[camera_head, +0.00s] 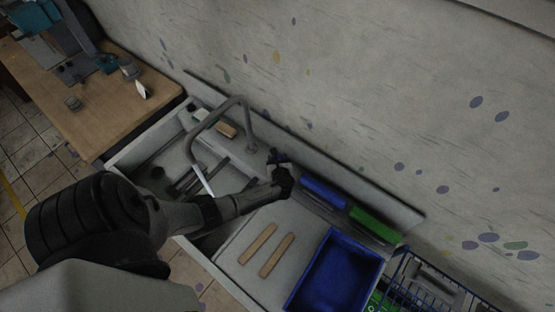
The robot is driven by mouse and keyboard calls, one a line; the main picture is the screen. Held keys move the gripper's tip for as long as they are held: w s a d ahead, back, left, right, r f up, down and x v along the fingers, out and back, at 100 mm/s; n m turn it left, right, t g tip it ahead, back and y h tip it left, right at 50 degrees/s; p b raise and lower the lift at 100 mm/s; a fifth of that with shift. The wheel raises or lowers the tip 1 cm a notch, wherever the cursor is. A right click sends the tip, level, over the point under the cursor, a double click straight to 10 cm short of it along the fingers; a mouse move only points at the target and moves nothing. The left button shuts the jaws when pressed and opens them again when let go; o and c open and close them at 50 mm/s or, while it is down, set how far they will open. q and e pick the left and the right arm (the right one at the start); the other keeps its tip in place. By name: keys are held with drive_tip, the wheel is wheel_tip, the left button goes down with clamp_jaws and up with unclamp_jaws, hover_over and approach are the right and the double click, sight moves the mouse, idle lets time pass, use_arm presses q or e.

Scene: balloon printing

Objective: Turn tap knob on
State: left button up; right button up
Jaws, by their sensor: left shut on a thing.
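The curved metal tap (246,121) rises from the back edge of the sink (138,148), and its spout bends down over the basin. A pale streak shows below the spout end; I cannot tell for sure whether it is water. My left arm comes in from the lower left and reaches over the sink. My left gripper (284,176) is at the back edge, right of the tap's base, shut on a small dark blue tap knob (273,156). The gripper partly hides the knob, so its turn angle is unclear. My right gripper is not in view.
A blue tray (336,272) and two wooden sticks (258,244) lie on the drainboard. A blue block (323,192) and a green block (375,225) sit along the back ledge. A wire basket (425,285) stands at right, a wooden table (95,105) at left.

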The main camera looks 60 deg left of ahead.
use_arm(q)
drive_tip(key=shift+f, duration=0.1)
idle(0.3)
drive_tip(key=o, duration=0.9)
drive_tip(key=shift+p+v, duration=0.55)
drive_tip(key=shift+v, duration=6.4)
